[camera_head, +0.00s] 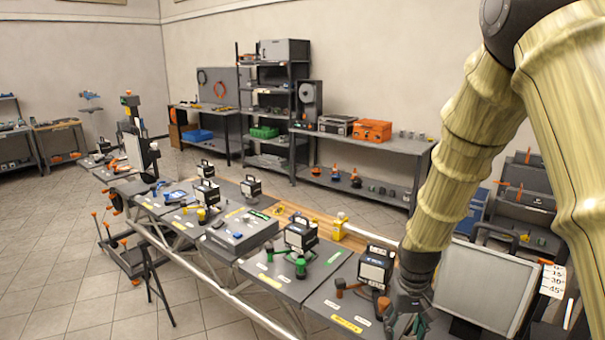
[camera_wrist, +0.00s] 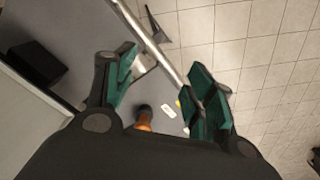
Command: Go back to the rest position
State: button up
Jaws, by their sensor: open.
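My gripper (camera_head: 408,318) is at the bottom right of the head view, over the near end of the long workbench. In the wrist view my gripper (camera_wrist: 160,88) shows its two green-padded fingers spread apart with nothing between the tips. An orange-handled tool with a dark head (camera_wrist: 144,115) lies below, beyond the palm edge. In the head view an orange-and-dark tool (camera_head: 350,288) lies on the bench left of my gripper. My arm comes down from the upper right.
A dark boxed device (camera_head: 375,268) stands just behind my gripper, and a grey flat panel (camera_head: 485,285) stands to its right. Green tools (camera_head: 301,264) and more boxed devices line the bench to the left. A pale rail (camera_head: 205,285) runs along its front edge. Tiled floor (camera_head: 50,240) lies clear at left.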

jog(key=s+f+b, duration=0.1)
jog(key=s+f, duration=0.5)
jog(key=f, duration=0.4)
jog(key=s+f+b, duration=0.1)
jog(key=s+f, duration=0.4)
jog(key=f, duration=0.4)
jog(key=s+f+b, duration=0.1)
jog(key=s+f, duration=0.7)
jog(key=s, duration=0.4)
jog(key=s+a+f+b, duration=0.1)
jog(key=s+f, duration=0.6)
jog(key=s, duration=0.5)
jog(key=shift+a+f, duration=0.25)
jog(key=shift+f, duration=0.15)
